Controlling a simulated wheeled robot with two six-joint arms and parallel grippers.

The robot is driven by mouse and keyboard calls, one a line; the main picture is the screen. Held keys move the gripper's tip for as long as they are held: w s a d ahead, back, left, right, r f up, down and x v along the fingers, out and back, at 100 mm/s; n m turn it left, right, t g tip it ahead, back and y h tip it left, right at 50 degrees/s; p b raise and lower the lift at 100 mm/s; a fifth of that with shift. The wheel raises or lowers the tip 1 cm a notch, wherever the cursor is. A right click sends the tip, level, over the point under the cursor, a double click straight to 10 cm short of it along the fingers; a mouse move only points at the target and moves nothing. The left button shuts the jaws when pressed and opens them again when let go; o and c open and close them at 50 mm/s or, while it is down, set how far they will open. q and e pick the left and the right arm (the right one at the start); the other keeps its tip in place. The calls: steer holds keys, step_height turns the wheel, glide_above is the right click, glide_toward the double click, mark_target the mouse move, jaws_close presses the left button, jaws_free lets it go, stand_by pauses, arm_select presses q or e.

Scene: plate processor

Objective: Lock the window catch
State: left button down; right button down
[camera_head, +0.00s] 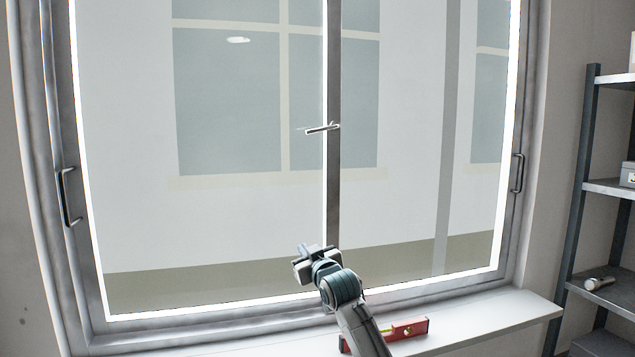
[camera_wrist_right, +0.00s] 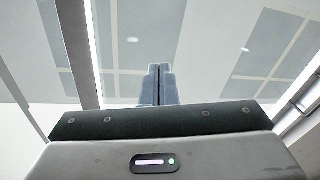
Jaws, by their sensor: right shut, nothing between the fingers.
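The window (camera_head: 333,200) is a large grey-framed slider with a dark upright bar where its two panes meet. The window catch (camera_head: 322,128) is a small light lever on that bar, lying nearly level and pointing left. My right gripper (camera_head: 304,250) is in front of the lower part of the bar, well below the catch and apart from it. In the right wrist view its fingers (camera_wrist_right: 160,85) are together with nothing between them. The catch is not clearly visible in the wrist view. My left gripper is not in view.
A red spirit level (camera_head: 408,329) lies on the white sill (camera_head: 500,308), beside my right arm. Pull handles stand on the left frame (camera_head: 68,197) and right frame (camera_head: 517,173). A metal shelf (camera_head: 607,188) stands at the right. The space before the panes is clear.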

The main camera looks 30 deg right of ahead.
steer(key=d+r+t, duration=0.3)
steer(key=r, duration=1.5)
steer(key=t+h, duration=0.2)
glide_toward(322, 129)
steer(key=s+a+r, duration=0.2)
steer(key=a+r, duration=0.1)
steer(key=r, duration=0.1)
steer(key=shift+s+m+p, duration=0.1)
steer(key=shift+m+p, duration=0.2)
steer(key=shift+m, duration=0.1)
steer(key=r+p+x, duration=0.1)
steer(key=p+x, duration=0.7)
steer(key=x, duration=0.2)
steer(key=f, duration=0.1)
steer(key=f+p, duration=0.1)
steer(key=f, duration=0.2)
steer(key=shift+w+d+f+p, duration=0.3)
steer(key=shift+d+f+p, duration=0.05)
steer(key=shift+p, duration=0.05)
steer(key=shift+a+y, duration=0.1)
steer(key=shift+y, duration=0.2)
